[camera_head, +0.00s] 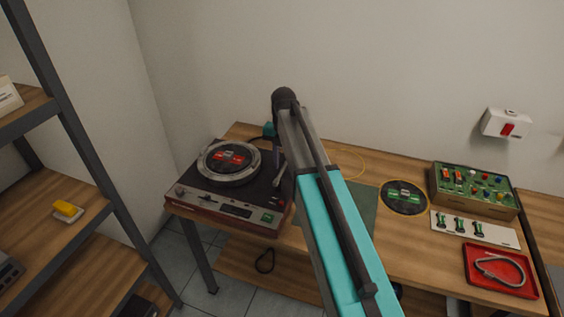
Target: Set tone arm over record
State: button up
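The turntable (222,207) stands at the left end of the wooden bench. A dark record (228,158) with a red, white and green label lies on its round platter (203,171). A slim grey bar, likely the tone arm (279,172), shows at the right side of the deck, to the right of the platter and apart from the record. My arm rises from the lower right, bends at a dark joint and comes down behind itself near the turntable's back right. My gripper is mostly hidden there, and its fingers cannot be made out.
A second dark disc (404,197) lies mid-bench near a green mat (357,205). A green control box (474,190), a white switch panel (473,228) and a red tray (500,271) fill the right side. A shelf (70,210) stands at the left; a wall is behind.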

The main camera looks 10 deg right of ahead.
grip_shut()
